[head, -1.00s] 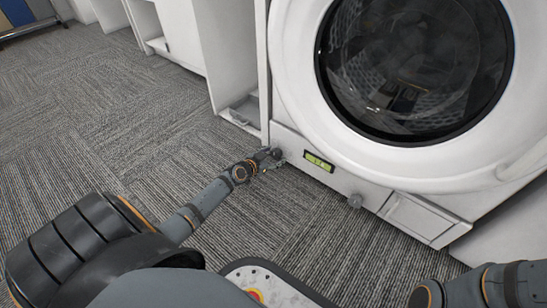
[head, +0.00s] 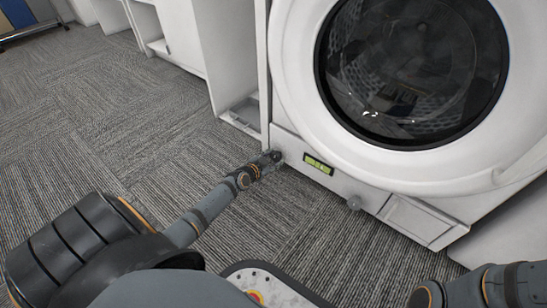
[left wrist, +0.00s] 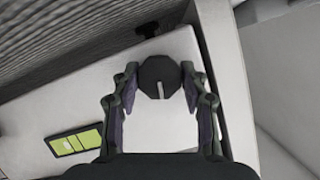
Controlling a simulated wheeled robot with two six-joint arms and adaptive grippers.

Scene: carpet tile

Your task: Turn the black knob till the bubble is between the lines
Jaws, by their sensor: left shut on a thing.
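The black knob (left wrist: 158,77) is on the white lower front of the washing machine, with a pale line on its face, seen in the left wrist view. My left gripper (head: 274,156) is at the lower left corner of the machine. In the left wrist view its two fingers (left wrist: 158,82) are on either side of the knob, shut on it. The green level vial (head: 318,164) sits in a black frame right of the gripper. It also shows at lower left in the left wrist view (left wrist: 75,140). My right gripper is out of view.
The washing machine (head: 300,100) has a round dark glass door. White cabinets (head: 232,60) stand to the left. The grey carpet (head: 120,130) is clear.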

